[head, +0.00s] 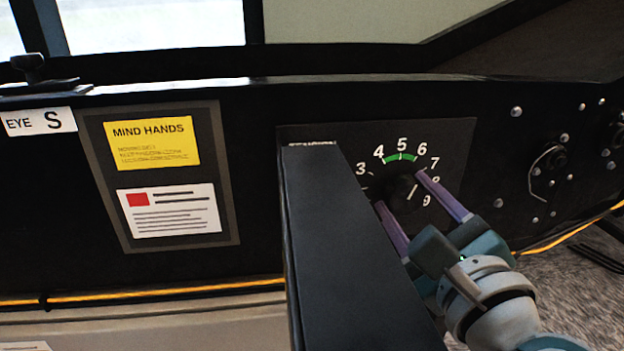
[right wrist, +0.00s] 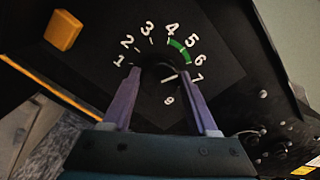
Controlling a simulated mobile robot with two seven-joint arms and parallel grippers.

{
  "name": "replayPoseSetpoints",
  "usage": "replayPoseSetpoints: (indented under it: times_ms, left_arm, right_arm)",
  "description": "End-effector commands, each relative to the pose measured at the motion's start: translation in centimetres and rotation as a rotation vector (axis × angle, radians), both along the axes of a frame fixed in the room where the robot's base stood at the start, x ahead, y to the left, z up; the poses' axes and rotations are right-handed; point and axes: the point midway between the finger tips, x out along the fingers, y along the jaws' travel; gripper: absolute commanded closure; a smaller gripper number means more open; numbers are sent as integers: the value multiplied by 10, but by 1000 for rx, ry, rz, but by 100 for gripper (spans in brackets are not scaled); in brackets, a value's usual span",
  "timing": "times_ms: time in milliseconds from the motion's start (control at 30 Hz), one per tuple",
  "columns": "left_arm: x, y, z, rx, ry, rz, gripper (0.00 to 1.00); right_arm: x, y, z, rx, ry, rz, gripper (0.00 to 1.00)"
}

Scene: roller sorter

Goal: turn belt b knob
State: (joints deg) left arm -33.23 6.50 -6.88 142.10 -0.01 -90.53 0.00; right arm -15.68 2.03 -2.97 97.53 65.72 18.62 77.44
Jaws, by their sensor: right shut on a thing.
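The belt b knob (head: 401,194) is a small black knob at the centre of a numbered dial plate (head: 459,135) on the dark panel. A green arc (head: 401,157) lies by the 5, between 4 and 6. The knob's white pointer line points roughly towards the 8, well past the green arc. My right gripper (head: 400,188) has its two purple fingers on either side of the knob and is shut on it. The knob also shows between the fingers in the right wrist view (right wrist: 158,76), partly in shadow. My left gripper is not in view.
A tall black box-like part (head: 345,240) stands in front of the dial's left side and hides low numbers in the head view. A yellow MIND HANDS label (head: 152,143) is further left. An orange block (right wrist: 63,30) shows in the wrist view. Metal fittings (head: 550,165) are at right.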

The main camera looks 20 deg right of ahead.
Motion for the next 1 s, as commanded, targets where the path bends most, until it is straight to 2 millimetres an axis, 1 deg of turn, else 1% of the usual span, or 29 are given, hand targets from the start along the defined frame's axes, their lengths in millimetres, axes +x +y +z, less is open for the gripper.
replayPoseSetpoints:
  times_ms: [133, 333, 867, 900, 1000]
  left_arm:
    - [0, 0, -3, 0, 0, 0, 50]
    - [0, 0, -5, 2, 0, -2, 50]
    - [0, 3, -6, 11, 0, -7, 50]
    - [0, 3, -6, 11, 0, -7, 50]
    - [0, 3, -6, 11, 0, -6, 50]
  right_arm:
    - [0, 0, 0, 75, -19, 1, 96]
    - [0, 0, 0, 135, -33, 1, 96]
    - [0, 0, 1, 158, -39, 1, 96]
    - [0, 0, 1, 157, -39, 1, 39]
    - [0, 0, 1, 157, -39, 1, 27]
